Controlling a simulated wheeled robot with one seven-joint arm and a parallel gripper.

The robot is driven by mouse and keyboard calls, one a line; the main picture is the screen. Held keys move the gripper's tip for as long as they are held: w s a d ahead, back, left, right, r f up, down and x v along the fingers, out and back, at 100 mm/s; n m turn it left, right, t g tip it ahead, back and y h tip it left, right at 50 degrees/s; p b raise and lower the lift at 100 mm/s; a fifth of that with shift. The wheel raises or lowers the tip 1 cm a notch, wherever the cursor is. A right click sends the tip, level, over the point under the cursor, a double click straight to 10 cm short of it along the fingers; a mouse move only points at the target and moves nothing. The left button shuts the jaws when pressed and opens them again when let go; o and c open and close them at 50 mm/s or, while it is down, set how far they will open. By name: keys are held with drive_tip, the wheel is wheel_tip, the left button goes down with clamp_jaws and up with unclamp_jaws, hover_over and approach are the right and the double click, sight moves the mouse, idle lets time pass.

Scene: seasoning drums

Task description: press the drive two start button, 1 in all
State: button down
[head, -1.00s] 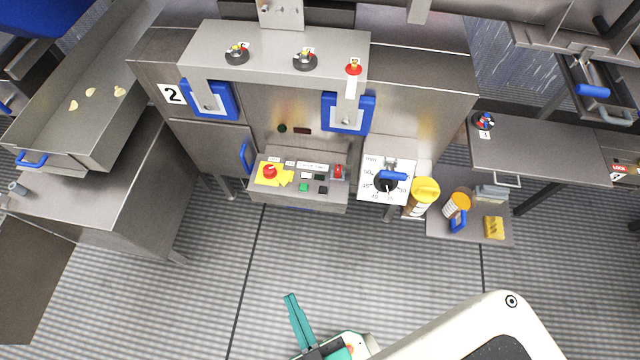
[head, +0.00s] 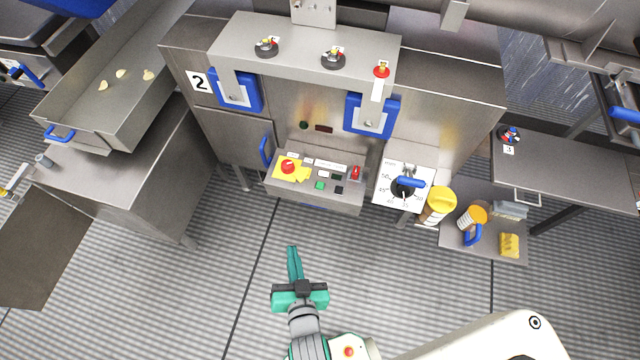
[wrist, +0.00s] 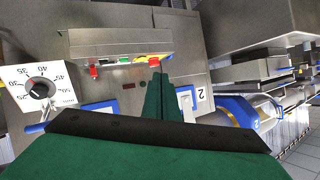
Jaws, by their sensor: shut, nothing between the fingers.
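The control panel (head: 346,205) on the front of the machine marked 2 (head: 199,82) carries a small green button (head: 319,185), with dark buttons beside it. I cannot read the labels. In the wrist view the panel (wrist: 118,42) is upside down, and the green button (wrist: 124,60) is small near its edge. My gripper (head: 292,249) is shut and empty, its teal fingers together. It is below and in front of the panel in the head view, apart from it. The fingers (wrist: 158,84) also show in the wrist view, just right of the green button.
A red mushroom button (head: 288,166) on a yellow plate is left of the green button; a red switch (head: 355,172) is right. A dial box (head: 403,187), a yellow-lidded container (head: 440,201) and a low shelf (head: 455,238) stand to the right. Open floor lies in front.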

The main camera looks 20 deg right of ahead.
drive_tip(key=w+d+f+m+g+h, duration=0.15)
drive_tip(key=w+d+m, duration=0.4)
drive_tip(key=w, duration=0.75)
wheel_tip(320, 180, up, 5)
drive_tip(key=m+g+h, duration=0.2)
drive_tip(key=m+g, duration=0.1)
drive_tip(key=m, duration=0.1)
hover_over(319, 190)
drive_tip(key=shift+y, duration=0.25)
drive_tip(key=shift+f, duration=0.1)
drive_tip(key=shift+f, duration=4.35)
drive_tip(key=shift+f, duration=0.9)
drive_tip(key=shift+r, duration=0.9)
